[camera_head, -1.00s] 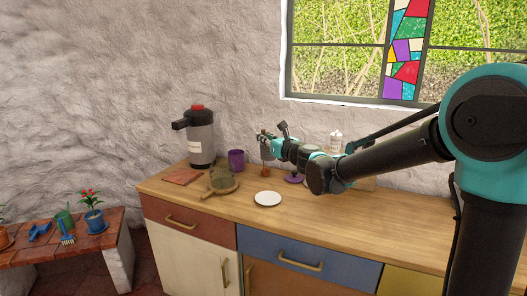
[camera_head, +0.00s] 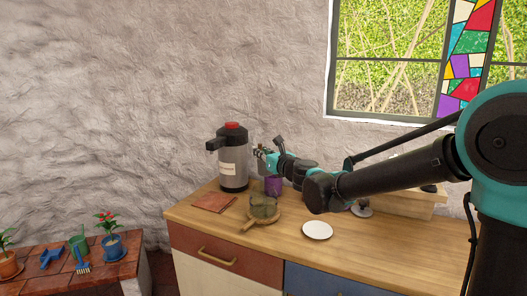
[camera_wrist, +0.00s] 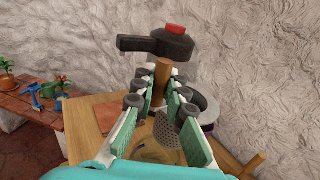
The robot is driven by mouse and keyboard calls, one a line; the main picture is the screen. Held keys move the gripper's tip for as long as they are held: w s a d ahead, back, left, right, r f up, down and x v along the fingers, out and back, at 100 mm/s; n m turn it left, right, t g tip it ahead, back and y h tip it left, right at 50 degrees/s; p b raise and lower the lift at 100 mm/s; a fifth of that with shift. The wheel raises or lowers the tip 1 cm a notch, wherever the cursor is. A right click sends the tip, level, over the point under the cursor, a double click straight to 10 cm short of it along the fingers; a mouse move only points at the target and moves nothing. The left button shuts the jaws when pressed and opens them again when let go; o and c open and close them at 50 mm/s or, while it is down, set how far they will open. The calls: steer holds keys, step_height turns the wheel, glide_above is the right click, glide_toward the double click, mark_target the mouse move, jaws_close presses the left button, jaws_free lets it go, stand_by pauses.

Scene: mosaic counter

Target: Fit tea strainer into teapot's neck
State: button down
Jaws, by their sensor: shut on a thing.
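My gripper (camera_wrist: 160,92) is shut on the brown wooden handle (camera_wrist: 162,76) of the tea strainer. The strainer's grey perforated bowl (camera_wrist: 166,130) shows below the fingers in the wrist view. A squat greenish pot (camera_head: 263,206), apparently the teapot, stands on a round wooden board (camera_head: 262,217) on the counter. In the head view my gripper (camera_head: 264,158) is above and behind this pot, near the purple mug (camera_head: 273,186). The strainer looks held above the pot and apart from it. The pot's neck cannot be made out clearly.
A grey pump flask (camera_head: 232,165) with a red top stands behind left, close to my gripper. A reddish tile (camera_head: 213,202) lies left of the pot. A white saucer (camera_head: 317,230) lies to the right. Potted plants (camera_head: 110,235) stand on a separate low bench.

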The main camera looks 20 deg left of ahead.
mark_target(258, 199)
steer(key=shift+a+f, duration=0.25)
steer(key=shift+f, duration=0.85)
steer(key=shift+a+f, duration=0.25)
steer(key=shift+f, duration=0.85)
steer(key=shift+f, duration=1.05)
steer(key=shift+f, duration=0.35)
steer(key=shift+f, duration=0.35)
steer(key=shift+f, duration=0.25)
steer(key=shift+f, duration=0.75)
steer(key=shift+f, duration=0.35)
steer(key=shift+f, duration=1.4)
stand_by(0.3)
